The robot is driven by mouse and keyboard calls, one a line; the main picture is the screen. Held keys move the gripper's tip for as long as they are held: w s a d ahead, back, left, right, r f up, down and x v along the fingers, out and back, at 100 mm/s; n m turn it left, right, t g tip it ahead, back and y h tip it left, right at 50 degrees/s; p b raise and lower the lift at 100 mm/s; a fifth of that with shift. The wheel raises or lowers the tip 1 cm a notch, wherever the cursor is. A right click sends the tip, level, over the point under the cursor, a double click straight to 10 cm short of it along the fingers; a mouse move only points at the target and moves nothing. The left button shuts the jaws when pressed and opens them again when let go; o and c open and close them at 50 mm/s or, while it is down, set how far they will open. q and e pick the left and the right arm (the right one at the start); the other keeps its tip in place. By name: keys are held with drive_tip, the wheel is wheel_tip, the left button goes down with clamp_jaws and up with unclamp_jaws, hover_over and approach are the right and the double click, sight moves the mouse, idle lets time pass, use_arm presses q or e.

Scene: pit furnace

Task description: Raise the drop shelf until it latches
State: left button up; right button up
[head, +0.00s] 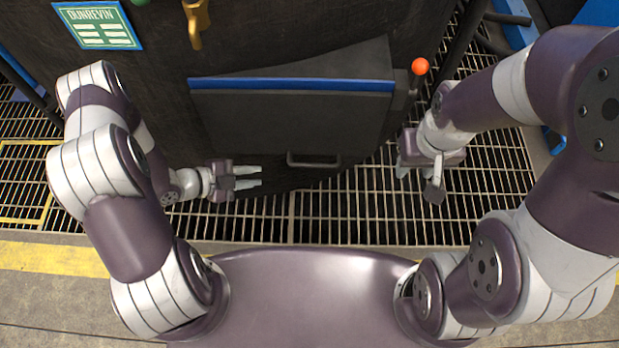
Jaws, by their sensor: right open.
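The drop shelf (290,122) is a dark flat panel on the furnace's front. It appears to hang down below a blue strip (290,85) along its upper edge. A bar handle (314,162) is at its lower edge. My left gripper (258,177) is left of the handle and a little lower in the picture, apart from it. Its two pale fingers point right with an empty gap between them. My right gripper (418,182) is to the right of the shelf, over the grating, open and empty. I cannot see a latch clearly.
A lever with an orange ball knob (420,66) stands at the shelf's upper right corner. A brass fitting (197,20) and a green sign (98,25) are on the furnace at upper left. Metal grating (340,215) covers the floor, with a yellow stripe (50,258) nearer me.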

sight(305, 166)
use_arm(q)
drive_tip(key=d+m+h+b, duration=0.1)
drive_tip(key=d, duration=0.3)
drive_tip(key=w+d+r+m+h+b, duration=0.1)
drive_tip(key=d+m+b, duration=0.1)
drive_tip(key=d, duration=0.3)
drive_tip(key=w+d+m+h+b, duration=0.1)
drive_tip(key=d+h+b, duration=0.1)
drive_tip(key=d, duration=0.2)
drive_tip(key=shift+d+r+m, duration=0.2)
drive_tip(key=shift+r+m, duration=0.1)
drive_tip(key=shift+w+d, duration=0.25)
drive_tip(key=shift+d, duration=0.25)
clamp_jaws()
